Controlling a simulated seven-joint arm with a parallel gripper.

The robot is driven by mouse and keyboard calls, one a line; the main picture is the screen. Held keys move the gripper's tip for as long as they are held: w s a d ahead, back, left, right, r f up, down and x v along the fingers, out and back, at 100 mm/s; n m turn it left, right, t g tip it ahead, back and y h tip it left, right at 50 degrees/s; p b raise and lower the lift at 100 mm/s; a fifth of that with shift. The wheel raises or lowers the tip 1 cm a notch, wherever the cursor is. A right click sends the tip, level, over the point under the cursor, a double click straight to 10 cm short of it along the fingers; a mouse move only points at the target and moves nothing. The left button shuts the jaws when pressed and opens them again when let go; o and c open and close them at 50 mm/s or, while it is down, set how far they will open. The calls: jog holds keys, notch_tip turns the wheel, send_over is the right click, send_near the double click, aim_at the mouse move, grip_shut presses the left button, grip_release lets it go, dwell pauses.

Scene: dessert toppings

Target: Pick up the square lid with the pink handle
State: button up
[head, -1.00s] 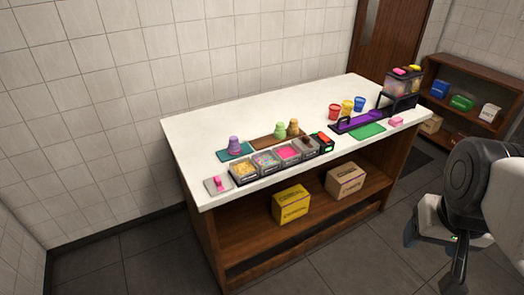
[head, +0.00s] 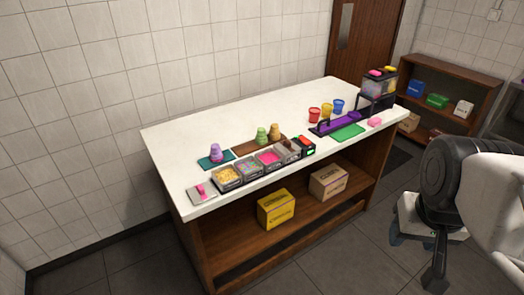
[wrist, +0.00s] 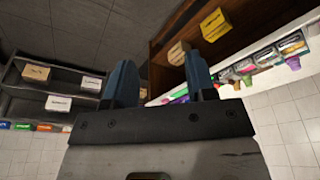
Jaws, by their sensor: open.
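The square lid with the pink handle (head: 201,194) lies flat at the near left corner of the white counter, in the head view. It is just left of the row of topping containers. My gripper (wrist: 160,82) is open and empty in the wrist view, its two blue-grey fingers apart. In the head view the gripper hangs at the right, in front of the counter and far from the lid; its fingertips are hard to make out there.
Topping containers (head: 248,171) line the counter's front edge. Purple and green bottles (head: 215,153), small cups (head: 326,109) and a dispenser (head: 379,84) stand behind and to the right. Boxes (head: 276,209) sit on the shelf below. The counter's left rear is clear.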

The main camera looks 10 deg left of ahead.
jog(key=w+a+n+y, duration=0.1)
jog(key=w+a+n, duration=0.2)
jog(key=w+a, duration=0.75)
jog(key=n+y, duration=0.2)
jog(key=n, duration=0.4)
send_near(201, 187)
jog(key=f, duration=0.2)
jog(key=shift+s+a+r+t, duration=0.1)
jog(key=shift+s+r+t, duration=0.1)
jog(key=shift+t, duration=0.1)
jog(key=shift+w+f, duration=0.1)
jog(key=shift+x, duration=1.25)
jog(key=shift+a, duration=0.1)
